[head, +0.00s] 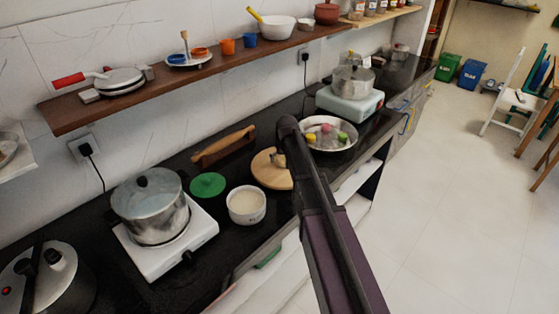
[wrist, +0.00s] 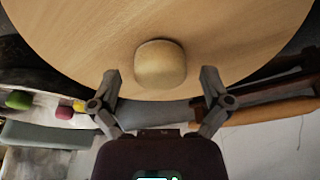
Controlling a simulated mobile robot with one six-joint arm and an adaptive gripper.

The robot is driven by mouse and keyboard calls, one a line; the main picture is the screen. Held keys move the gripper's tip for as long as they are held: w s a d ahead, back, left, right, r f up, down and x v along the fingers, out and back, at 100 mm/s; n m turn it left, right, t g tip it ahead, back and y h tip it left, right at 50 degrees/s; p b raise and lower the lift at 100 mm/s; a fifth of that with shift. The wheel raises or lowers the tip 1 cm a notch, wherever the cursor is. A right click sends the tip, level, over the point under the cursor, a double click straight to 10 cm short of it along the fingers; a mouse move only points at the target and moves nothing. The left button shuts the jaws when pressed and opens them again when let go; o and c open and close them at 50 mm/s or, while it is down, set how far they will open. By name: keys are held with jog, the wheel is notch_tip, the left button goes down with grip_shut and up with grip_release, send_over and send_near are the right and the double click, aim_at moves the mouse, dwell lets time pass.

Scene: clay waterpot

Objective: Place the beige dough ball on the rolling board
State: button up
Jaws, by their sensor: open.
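The beige dough ball (wrist: 160,63), a short rounded lump, shows in the wrist view against the round wooden rolling board (wrist: 80,45), near the board's edge. It appears to rest on the board. My gripper (wrist: 161,75) is open, with one finger on each side of the dough ball and a visible gap on both sides. In the head view the rolling board (head: 263,175) lies on the black counter, partly hidden by my arm. A small pale shape on it there is too small to tell apart as dough or gripper.
Right of the board stands a steel bowl (head: 345,143) with coloured balls. To its left are a white pot (head: 246,207), a green disc (head: 207,185) and a steel pot (head: 150,205) on a white stove. A wooden shelf (head: 200,70) runs above the counter.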

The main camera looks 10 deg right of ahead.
aim_at(285, 169)
jog(key=p+v, duration=1.1)
jog(key=v, duration=0.1)
dwell(0.5)
dwell(0.6)
jog(key=s+a+g, duration=0.1)
jog(key=s+g, duration=0.2)
jog(key=s, duration=2.2)
jog(key=shift+s+a+f+m, duration=0.15)
jog(key=shift+s+f+m, duration=0.15)
